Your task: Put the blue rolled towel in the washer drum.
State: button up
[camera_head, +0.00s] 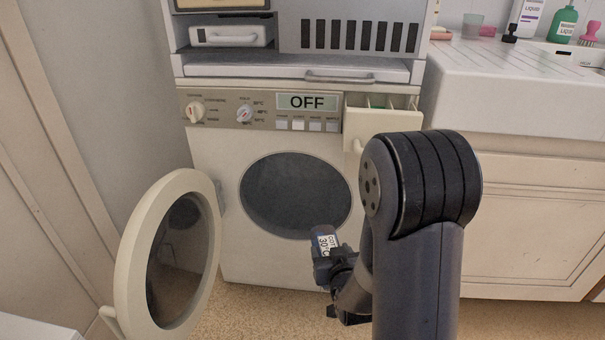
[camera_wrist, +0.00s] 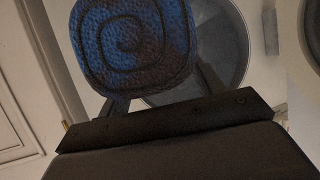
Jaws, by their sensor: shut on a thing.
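My gripper (camera_head: 335,265) is shut on the blue rolled towel (camera_head: 322,242). In the head view the towel is small and dark, with a white label reading 30°C. In the wrist view the towel (camera_wrist: 135,45) shows its blue spiral end, with a finger on either side. The washer drum opening (camera_head: 295,190) is round and dark. The held towel is in front of the opening's lower right edge, outside the drum. The drum opening (camera_wrist: 222,35) also shows behind the towel in the wrist view. My arm hides the washer's lower right part.
The round washer door (camera_head: 133,255) stands open to the left. The detergent drawer (camera_head: 382,101) is pulled out at the upper right of the washer. A sink cabinet (camera_head: 535,210) stands to the right. The panel display (camera_head: 308,102) reads OFF.

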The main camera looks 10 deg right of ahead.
aim_at(286, 208)
jog(key=i+j+z, duration=0.15)
jog(key=i+z, duration=0.3)
jog(key=i+j+z, duration=0.3)
jog(key=i+z, duration=0.2)
jog(key=i, duration=0.05)
